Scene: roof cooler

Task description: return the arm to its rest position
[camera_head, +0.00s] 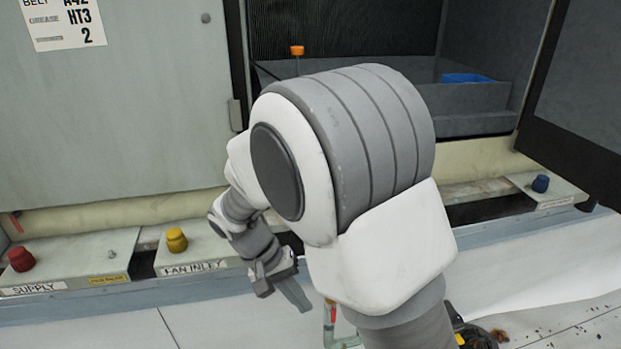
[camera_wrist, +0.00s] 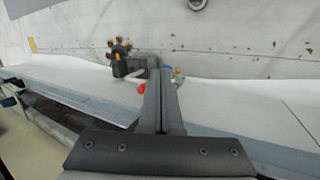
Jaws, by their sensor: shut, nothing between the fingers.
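My arm fills the middle of the head view, bent, with its large white and grey joint in front. My gripper (camera_head: 290,287) hangs below and left of that joint, pointing down in front of the ledge with the labelled plates. In the wrist view my gripper (camera_wrist: 163,88) shows its two fingers together, with nothing between them. It touches nothing that I can see. Part of the cabinet and floor behind my arm is hidden.
An orange-topped rod (camera_head: 297,52) and a blue item (camera_head: 465,78) are in the open cabinet bay. A dark door panel (camera_head: 580,110) stands at right. The pale floor at lower left is clear.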

